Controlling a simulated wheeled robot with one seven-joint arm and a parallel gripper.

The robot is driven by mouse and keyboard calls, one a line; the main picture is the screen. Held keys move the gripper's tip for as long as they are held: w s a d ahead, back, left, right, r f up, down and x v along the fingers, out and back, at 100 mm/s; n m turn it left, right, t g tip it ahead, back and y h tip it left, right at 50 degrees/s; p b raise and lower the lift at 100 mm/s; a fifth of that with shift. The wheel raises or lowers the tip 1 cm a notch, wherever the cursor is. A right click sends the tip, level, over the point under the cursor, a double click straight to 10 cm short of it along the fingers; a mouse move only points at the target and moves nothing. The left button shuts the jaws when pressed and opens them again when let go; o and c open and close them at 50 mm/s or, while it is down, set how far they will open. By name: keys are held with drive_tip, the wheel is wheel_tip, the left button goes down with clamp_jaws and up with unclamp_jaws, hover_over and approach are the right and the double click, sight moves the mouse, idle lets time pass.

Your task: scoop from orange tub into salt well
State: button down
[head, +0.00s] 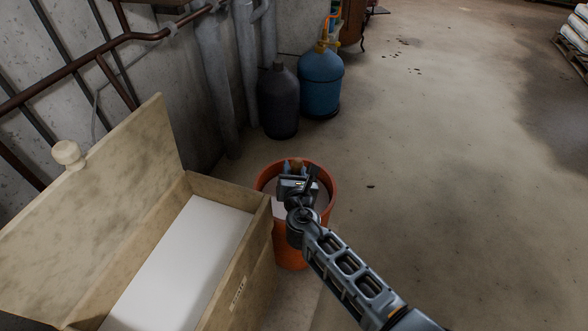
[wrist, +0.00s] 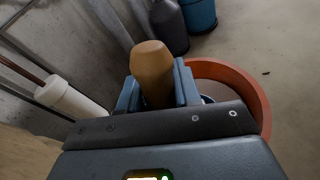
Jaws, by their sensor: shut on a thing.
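The orange tub (head: 278,245) stands on the floor right of the wooden box; its rim also shows in the wrist view (wrist: 240,80). My gripper (head: 298,180) is over the tub's mouth, shut on a tan handle (wrist: 152,72), apparently the scoop's. The handle's top also shows between the fingers in the head view (head: 296,164). The scoop's bowl is hidden by my gripper, so I cannot tell whether it carries anything. The salt well (head: 180,262) is the open wooden box's inside, with a flat white surface; a small label is on its front wall.
The box's lid (head: 95,185) is raised, with a round knob (head: 67,153). A dark bottle (head: 279,100) and a blue gas cylinder (head: 320,80) stand by the wall beyond the tub. Pipes run along the wall.

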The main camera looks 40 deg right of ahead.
drive_tip(key=shift+f+b, duration=2.8)
drive_tip(key=shift+f, duration=0.65)
drive_tip(key=shift+s+f, duration=0.1)
drive_tip(key=shift+s, duration=0.05)
wheel_tip(320, 180, up, 13)
drive_tip(key=n+t+h+p, duration=0.1)
drive_tip(key=n+p, duration=0.1)
drive_tip(key=p, duration=0.3)
drive_tip(key=shift+r+t, duration=0.2)
drive_tip(key=shift+t, duration=0.1)
drive_tip(key=c, duration=1.4)
unclamp_jaws()
clamp_jaws()
